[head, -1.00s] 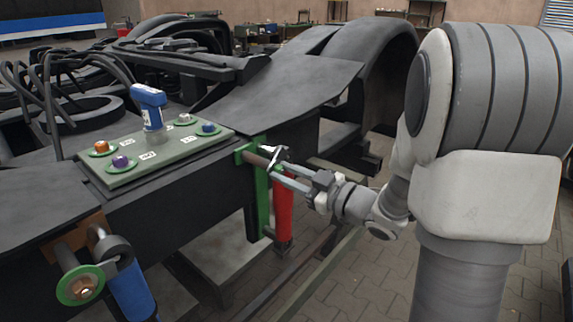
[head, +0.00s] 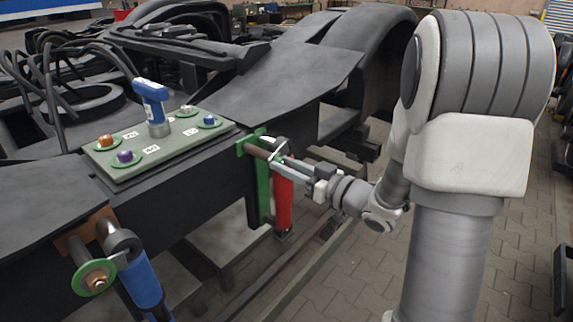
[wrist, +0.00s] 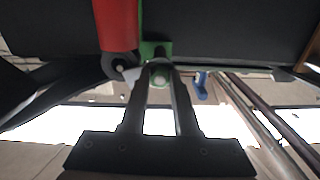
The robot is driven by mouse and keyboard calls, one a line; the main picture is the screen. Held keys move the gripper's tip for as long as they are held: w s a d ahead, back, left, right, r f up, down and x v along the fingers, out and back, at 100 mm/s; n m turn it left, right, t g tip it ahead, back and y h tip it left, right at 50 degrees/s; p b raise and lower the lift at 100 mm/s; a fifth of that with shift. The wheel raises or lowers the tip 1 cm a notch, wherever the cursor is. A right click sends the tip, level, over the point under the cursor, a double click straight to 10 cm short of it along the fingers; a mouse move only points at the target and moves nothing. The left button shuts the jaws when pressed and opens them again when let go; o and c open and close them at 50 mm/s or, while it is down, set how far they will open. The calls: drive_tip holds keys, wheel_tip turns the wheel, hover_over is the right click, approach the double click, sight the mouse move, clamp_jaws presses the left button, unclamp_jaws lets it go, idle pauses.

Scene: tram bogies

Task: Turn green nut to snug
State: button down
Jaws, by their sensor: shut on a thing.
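My gripper (head: 277,158) reaches left to the end of a brown pin (head: 258,152) at the green bracket (head: 265,185) on the bogie's side. In the wrist view, my gripper (wrist: 160,66) has its two fingers closed around a small round green nut with a pale centre (wrist: 160,78). In the head view the fingers hide this nut. The red damper (head: 284,203) hangs just beside the pin; its red body (wrist: 116,25) fills the upper left of the wrist view. How tight the nut sits cannot be told.
A grey-green plate (head: 110,167) on the frame carries several coloured bolts and a blue tool (head: 153,100). A blue damper (head: 142,280) with a green-ringed bronze nut (head: 96,281) is at lower left. Paved floor (head: 340,270) is open beside the bogie.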

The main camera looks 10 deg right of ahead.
drive_tip(key=c, duration=0.7)
unclamp_jaws()
drive_tip(key=shift+o, duration=0.2)
drive_tip(key=v, duration=1.7)
drive_tip(key=shift+s, duration=0.15)
drive_tip(key=shift+d+p, duration=0.1)
drive_tip(key=shift+p, duration=0.2)
